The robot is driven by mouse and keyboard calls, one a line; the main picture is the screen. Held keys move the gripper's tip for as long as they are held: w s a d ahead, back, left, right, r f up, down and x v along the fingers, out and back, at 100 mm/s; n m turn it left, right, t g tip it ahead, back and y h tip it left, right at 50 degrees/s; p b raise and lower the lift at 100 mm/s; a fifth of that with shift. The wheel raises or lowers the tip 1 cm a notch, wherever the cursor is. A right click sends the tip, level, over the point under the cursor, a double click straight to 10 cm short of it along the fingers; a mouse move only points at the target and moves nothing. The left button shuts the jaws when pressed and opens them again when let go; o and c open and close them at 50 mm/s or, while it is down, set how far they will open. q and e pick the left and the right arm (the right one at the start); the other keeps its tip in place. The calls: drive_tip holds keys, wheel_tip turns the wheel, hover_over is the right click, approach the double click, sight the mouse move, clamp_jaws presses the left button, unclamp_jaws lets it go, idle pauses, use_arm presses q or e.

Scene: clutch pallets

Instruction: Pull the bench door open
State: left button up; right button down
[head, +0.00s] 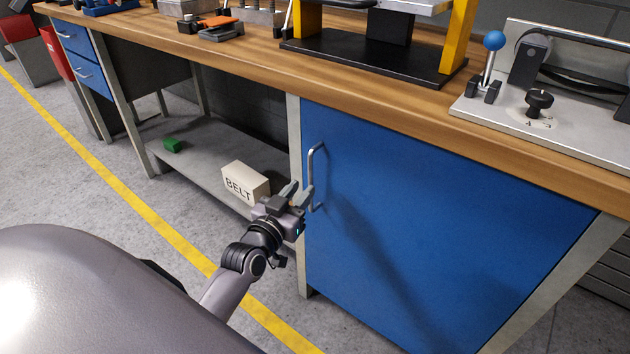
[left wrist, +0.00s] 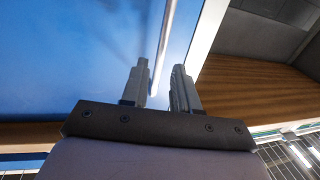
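The blue bench door (head: 430,230) is flush with its grey frame under the bench top and looks closed. Its upright metal bar handle (head: 311,165) is near the door's left edge. My left gripper (head: 300,192) is at the lower part of this handle. In the left wrist view, the handle (left wrist: 164,45) runs between the two spread fingers (left wrist: 160,85), closer to the left finger, with a gap to the right one. Whether a finger touches it, I cannot tell. The blue door (left wrist: 70,60) fills the left of that view. My right gripper is not in view.
The wooden bench top (head: 240,52) carries a black-based yellow press frame (head: 370,62) and a metal fixture with a blue-knobbed lever (head: 494,42). The floor before the door looks clear.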

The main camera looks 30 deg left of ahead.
use_arm(q)
drive_tip(key=shift+w+a+b, duration=0.2)
drive_tip(key=shift+w+b, duration=0.1)
drive_tip(key=shift+w, duration=1.1)
drive_tip(key=shift+w+a+b, duration=0.15)
drive_tip(key=shift+w+b, duration=0.15)
drive_tip(key=shift+w, duration=1.1)
clamp_jaws()
